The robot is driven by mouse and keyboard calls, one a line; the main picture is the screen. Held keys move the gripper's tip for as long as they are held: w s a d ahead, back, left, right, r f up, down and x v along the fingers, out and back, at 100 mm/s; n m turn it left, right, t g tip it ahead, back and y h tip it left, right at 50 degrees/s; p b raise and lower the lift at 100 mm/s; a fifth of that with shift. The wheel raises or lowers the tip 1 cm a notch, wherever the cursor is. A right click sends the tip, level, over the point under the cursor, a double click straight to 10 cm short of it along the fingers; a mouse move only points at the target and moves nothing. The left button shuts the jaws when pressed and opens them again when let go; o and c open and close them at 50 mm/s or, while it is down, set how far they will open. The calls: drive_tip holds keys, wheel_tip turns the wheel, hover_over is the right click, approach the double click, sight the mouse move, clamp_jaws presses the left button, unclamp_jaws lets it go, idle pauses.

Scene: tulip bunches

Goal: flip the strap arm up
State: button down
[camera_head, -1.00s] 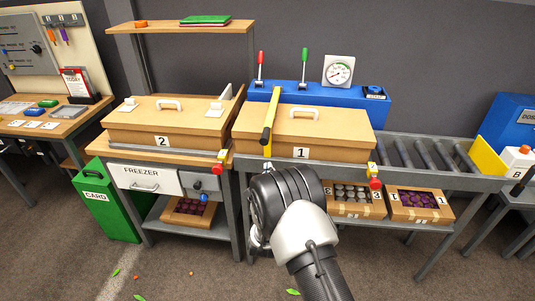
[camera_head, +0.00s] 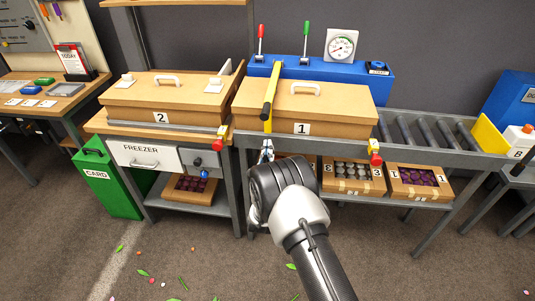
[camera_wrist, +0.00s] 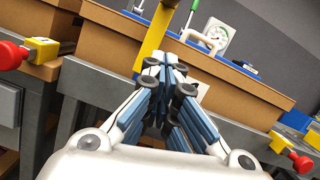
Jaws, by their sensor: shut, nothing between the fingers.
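The strap arm (camera_head: 271,92), a yellow bar with a dark section near its lower end, lies down over the front edge of wooden box 1 (camera_head: 345,116). In the wrist view the yellow bar (camera_wrist: 155,38) rises from just behind my fingertips. My gripper (camera_head: 266,146) is at the bar's lower end, in front of the box. In the wrist view my gripper (camera_wrist: 170,66) has its fingers together, with nothing seen between them. The fingertips overlap the bar in the picture; I cannot tell whether they touch it. My wrist hides part of the head view below.
The blue machine (camera_head: 350,80) behind box 1 carries a red lever (camera_head: 261,44), a green lever (camera_head: 306,40) and a gauge (camera_head: 341,46). Box 2 (camera_head: 165,98) stands left. A red-knobbed yellow latch (camera_head: 375,152) sits right. Open crates (camera_head: 352,186) lie on the shelf below.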

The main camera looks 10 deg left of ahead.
drive_tip(key=w+r+b, duration=0.2)
drive_tip(key=w+r, duration=0.3)
drive_tip(key=w, duration=0.1)
drive_tip(key=shift+a, duration=0.45)
drive_tip(key=shift+r, duration=0.15)
